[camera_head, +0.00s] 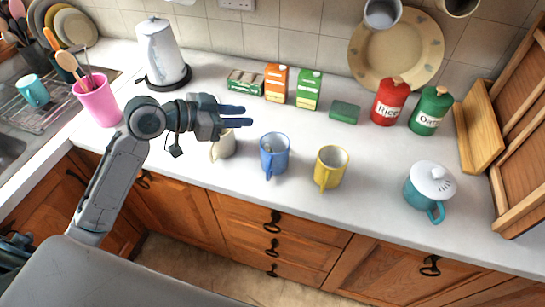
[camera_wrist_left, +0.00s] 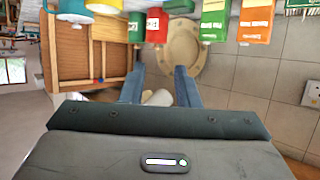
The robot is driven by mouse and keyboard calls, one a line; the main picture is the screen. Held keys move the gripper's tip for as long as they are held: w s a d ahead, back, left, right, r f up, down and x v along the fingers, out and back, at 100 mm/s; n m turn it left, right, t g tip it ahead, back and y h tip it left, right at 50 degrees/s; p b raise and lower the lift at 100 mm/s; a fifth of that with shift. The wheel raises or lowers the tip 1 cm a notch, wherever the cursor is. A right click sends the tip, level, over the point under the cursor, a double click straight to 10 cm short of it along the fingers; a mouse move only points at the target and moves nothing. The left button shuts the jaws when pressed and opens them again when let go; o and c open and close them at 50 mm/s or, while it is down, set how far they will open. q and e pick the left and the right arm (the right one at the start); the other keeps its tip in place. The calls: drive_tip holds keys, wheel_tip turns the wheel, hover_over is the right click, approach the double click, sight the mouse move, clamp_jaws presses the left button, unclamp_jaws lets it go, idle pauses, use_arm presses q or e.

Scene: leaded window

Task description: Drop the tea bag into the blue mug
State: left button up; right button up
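The blue mug (camera_head: 274,155) stands upright on the white counter between a pale cream mug (camera_head: 224,146) and a yellow mug (camera_head: 330,168). Its inside is only partly seen. I cannot make out a tea bag in either view. My left gripper (camera_head: 238,115) is above the counter, up and left of the blue mug in the head view, over the cream mug's rim. Its two fingers are apart in the left wrist view (camera_wrist_left: 160,88), with nothing seen held between them. My right gripper is not in view.
Green box (camera_head: 245,82), orange carton (camera_head: 275,83) and green carton (camera_head: 309,90) stand by the wall near a green packet (camera_head: 344,112). Red (camera_head: 389,102) and green (camera_head: 430,111) canisters, a lidded teal mug (camera_head: 428,186), kettle (camera_head: 162,52) and pink utensil pot (camera_head: 98,100) surround them.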

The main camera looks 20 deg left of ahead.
use_arm(q)
drive_tip(key=shift+b+v, duration=0.8)
drive_tip(key=shift+v, duration=2.2)
